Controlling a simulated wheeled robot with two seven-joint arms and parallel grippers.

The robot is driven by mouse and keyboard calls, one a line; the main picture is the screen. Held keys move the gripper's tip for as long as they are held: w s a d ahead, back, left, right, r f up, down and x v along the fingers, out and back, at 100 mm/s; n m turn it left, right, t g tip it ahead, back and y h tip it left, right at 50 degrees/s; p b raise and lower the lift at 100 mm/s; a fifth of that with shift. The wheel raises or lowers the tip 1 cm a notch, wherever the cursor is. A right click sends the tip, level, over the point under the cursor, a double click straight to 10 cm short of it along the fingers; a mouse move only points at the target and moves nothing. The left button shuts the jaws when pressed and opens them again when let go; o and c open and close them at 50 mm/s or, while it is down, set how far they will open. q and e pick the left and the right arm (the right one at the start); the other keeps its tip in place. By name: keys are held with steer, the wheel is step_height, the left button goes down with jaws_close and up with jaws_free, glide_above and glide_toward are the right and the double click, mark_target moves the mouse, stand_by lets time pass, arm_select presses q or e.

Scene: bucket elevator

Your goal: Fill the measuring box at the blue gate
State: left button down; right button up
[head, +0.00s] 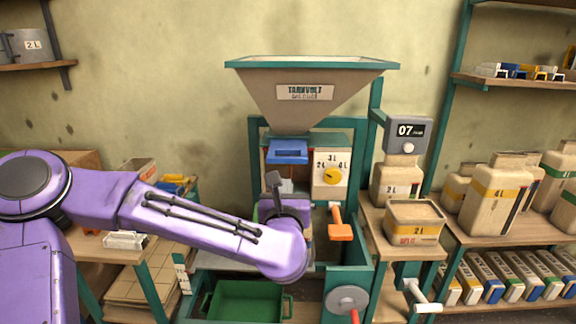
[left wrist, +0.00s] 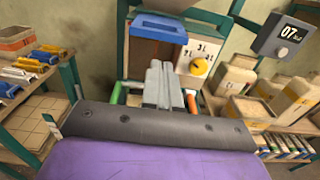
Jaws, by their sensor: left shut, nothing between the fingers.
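The blue gate (head: 288,151) sits under the mouth of the tan hopper (head: 310,98); it also shows at the top of the left wrist view (left wrist: 160,25). My left gripper (head: 286,185) points away from me, just below the gate in the picture, partly hidden by my own wrist. In the left wrist view its grey fingers (left wrist: 160,70) are together and empty. I cannot tell whether they touch anything. I cannot make out a measuring box under the gate; my arm covers much of that spot. My right gripper is out of view.
A dial with a yellow knob (head: 332,176) and litre marks stands right of the gate, above an orange handle (head: 340,231). A display (head: 407,131) reads 07. A green bin (head: 245,301) sits low in front.

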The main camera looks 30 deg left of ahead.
mark_target(288, 162)
arm_select(q)
steer(key=p+x, duration=0.3)
steer(key=x, duration=0.6)
steer(key=shift+w+a+r+p, duration=0.15)
steer(key=shift+w+p, duration=0.25)
steer(key=shift+w+a, duration=0.15)
steer(key=shift+w, duration=0.15)
